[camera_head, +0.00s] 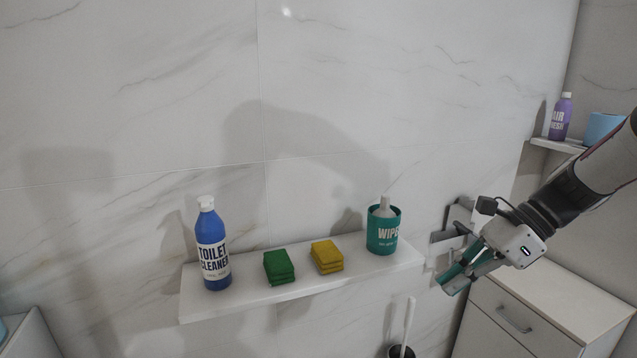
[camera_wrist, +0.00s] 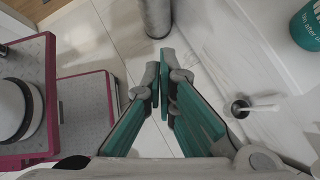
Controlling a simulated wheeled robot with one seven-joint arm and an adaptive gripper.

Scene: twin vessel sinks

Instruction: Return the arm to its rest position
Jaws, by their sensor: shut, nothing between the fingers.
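My gripper (camera_head: 446,284) is at the right of the head view, in front of the wall and just right of the white shelf (camera_head: 300,289). Its teal-padded fingers are shut with nothing between them. In the wrist view the fingertips (camera_wrist: 164,92) meet near the middle, above the floor. My arm reaches in from the right edge of the head view. The gripper is apart from the things on the shelf.
The shelf holds a blue toilet cleaner bottle (camera_head: 213,245), green sponges (camera_head: 279,267), yellow sponges (camera_head: 326,257) and a teal wipes tub (camera_head: 382,231). A toilet brush (camera_head: 402,350) stands below. A white drawer cabinet (camera_head: 520,312) is beneath my arm. A corner shelf holds a purple bottle (camera_head: 560,118).

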